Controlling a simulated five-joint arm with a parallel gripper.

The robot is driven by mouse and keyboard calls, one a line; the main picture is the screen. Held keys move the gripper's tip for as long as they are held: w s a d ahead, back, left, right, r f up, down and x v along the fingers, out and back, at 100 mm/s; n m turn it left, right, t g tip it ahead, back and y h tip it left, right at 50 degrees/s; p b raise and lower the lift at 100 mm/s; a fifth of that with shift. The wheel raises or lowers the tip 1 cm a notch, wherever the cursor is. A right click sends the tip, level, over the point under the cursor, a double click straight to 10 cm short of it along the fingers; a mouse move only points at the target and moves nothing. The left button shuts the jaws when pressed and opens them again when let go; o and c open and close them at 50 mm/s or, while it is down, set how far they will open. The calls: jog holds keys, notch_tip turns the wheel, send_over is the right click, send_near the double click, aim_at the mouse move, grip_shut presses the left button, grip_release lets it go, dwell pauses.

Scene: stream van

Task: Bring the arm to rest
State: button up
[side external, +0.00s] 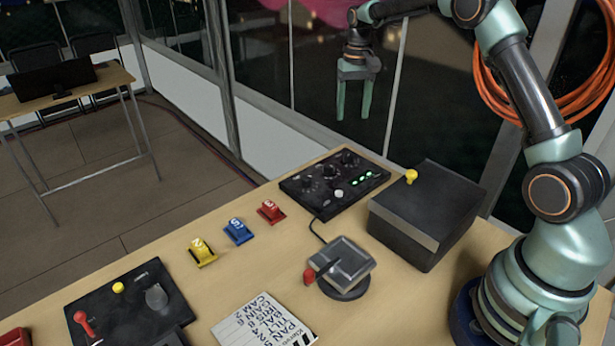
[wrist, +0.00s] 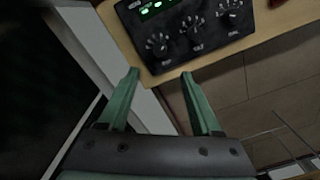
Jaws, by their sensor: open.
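My gripper (side external: 354,112) hangs in the air with its two green fingers pointing down, beyond the far edge of the table and in front of the window. The fingers are apart and nothing shows between them. The wrist view shows the same open gripper (wrist: 160,85) with the floor and table edge beyond it. My arm reaches up from its base at the right and bends over toward the far side.
The wooden table (side external: 150,255) carries a black knob panel (side external: 320,180), a dark box (side external: 425,215), a joystick unit (side external: 345,265), a lever panel (side external: 125,305) and yellow, blue and red switches (side external: 237,232). Orange cable (side external: 580,100) hangs behind my arm. A side table (side external: 60,95) stands apart.

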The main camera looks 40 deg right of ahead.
jog(key=s+a+r+n+t, duration=0.3)
jog(key=s+a+r, duration=0.55)
jog(key=r, duration=0.25)
jog(key=s+a+n+t, duration=0.1)
jog(key=s+a, duration=0.2)
jog(key=s, duration=0.3)
jog(key=s+a+f+n+t, duration=0.1)
jog(key=s+a+n, duration=0.1)
jog(key=s+a, duration=0.2)
jog(key=s, duration=0.3)
jog(key=shift+s+a+t, duration=0.15)
jog(key=shift+s+t, duration=0.1)
jog(key=shift+t, duration=0.05)
